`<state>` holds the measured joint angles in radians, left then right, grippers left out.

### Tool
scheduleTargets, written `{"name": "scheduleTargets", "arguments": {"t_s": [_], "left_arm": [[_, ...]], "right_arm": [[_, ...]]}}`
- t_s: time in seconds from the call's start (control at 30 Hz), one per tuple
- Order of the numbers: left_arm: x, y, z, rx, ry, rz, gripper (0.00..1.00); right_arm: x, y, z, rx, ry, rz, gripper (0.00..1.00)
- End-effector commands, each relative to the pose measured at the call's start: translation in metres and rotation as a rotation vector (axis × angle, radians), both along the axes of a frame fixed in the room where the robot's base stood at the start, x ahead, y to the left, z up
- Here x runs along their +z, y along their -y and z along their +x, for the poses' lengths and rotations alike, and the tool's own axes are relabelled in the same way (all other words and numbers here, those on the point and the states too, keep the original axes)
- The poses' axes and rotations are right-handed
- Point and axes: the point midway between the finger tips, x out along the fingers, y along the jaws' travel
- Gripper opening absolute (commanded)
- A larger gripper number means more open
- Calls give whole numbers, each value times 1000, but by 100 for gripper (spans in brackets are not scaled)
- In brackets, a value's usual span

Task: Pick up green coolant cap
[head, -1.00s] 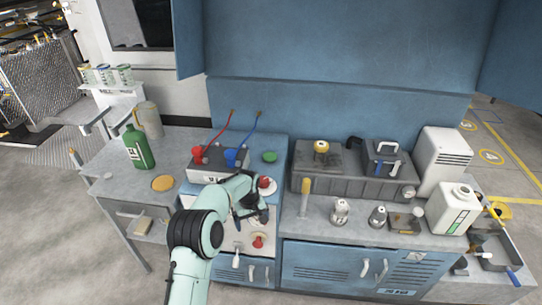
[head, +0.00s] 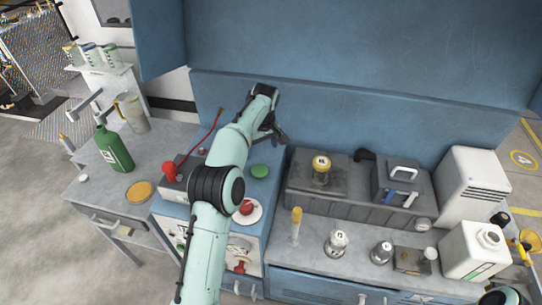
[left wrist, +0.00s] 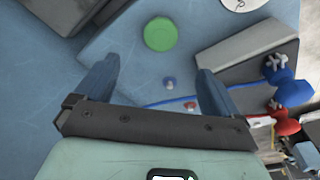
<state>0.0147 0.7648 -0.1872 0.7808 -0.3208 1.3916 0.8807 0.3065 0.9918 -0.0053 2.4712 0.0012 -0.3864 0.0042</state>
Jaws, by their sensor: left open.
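The green coolant cap (head: 260,171) is a flat round green disc lying on the blue bench top, right of the battery box. It also shows in the left wrist view (left wrist: 160,33), at the top middle. My left gripper (head: 277,137) is over the back of the bench, beyond the cap in the head view. In the left wrist view its two blue fingers (left wrist: 157,72) are spread and empty, and the cap is ahead of the gap between them, apart from both.
A battery box (head: 172,196) with a red clamp (head: 170,172) is left of my arm, partly hidden. A dark grey tray (head: 292,197) stands right of the cap. A blue wall panel (head: 370,120) rises behind. A green bottle (head: 114,150) stands on the left table.

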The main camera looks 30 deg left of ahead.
Motion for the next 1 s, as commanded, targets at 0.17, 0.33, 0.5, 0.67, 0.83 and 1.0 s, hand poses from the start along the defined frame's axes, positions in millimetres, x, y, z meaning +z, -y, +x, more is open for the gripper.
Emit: {"name": "scheduleTargets", "arguments": {"t_s": [0.17, 0.33, 0.5, 0.67, 0.83, 1.0], "left_arm": [[-14, -3, -2, 8, -6, 2, 96], [-48, -7, 0, 7, -8, 3, 96], [-73, -10, 3, 6, -4, 3, 96], [-82, -11, 4, 6, -2, 3, 96], [-96, -11, 6, 7, -4, 1, 96], [-122, -13, 10, 7, -5, 2, 96]], "right_arm": [[-2, 0, -6, 0, -9, 1, 91], [-2, 0, -5, -1, -8, 0, 91], [-2, 0, -5, 0, -7, 0, 91], [-2, 0, -5, 0, -7, 0, 91], [-2, 0, -5, 0, -7, 0, 91], [-2, 0, -4, 0, -5, 1, 91]]}}
